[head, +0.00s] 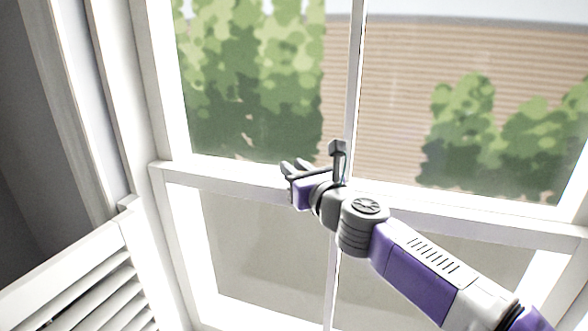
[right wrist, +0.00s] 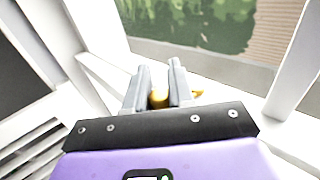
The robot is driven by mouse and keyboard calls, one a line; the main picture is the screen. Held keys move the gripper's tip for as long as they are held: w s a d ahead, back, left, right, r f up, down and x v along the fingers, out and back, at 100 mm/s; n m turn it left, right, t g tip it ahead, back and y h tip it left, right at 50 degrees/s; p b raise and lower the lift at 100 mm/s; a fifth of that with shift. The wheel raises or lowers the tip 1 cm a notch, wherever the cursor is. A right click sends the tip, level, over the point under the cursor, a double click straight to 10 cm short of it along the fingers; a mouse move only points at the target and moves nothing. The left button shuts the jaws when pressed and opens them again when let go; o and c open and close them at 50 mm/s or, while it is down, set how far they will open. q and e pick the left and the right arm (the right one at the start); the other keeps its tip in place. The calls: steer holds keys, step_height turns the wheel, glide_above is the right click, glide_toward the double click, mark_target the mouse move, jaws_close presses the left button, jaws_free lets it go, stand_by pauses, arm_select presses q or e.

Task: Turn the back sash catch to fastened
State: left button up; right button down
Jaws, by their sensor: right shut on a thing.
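My right gripper (head: 288,167) reaches in from the lower right to the window's meeting rail (head: 240,178). In the right wrist view its two grey fingers (right wrist: 160,72) are closed on a small brass-coloured piece, the sash catch (right wrist: 158,98). A bit of brass also shows just right of the fingers. Most of the catch is hidden by the fingers and the gripper body, and I cannot tell its angle. In the head view the catch is hidden behind my gripper. My left gripper is not in view.
A white louvred shutter (head: 75,280) stands at the lower left beside the white window frame (head: 120,90). A thin vertical bar (head: 354,80) divides the glass panes. Bushes and a sided wall show outside.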

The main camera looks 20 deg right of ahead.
steer(key=shift+r, duration=0.15)
steer(key=c, duration=1)
jaws_free()
steer(key=shift+s+d, duration=0.1)
steer(key=shift+s, duration=0.1)
steer(key=v, duration=0.7)
steer(key=shift+s, duration=0.25)
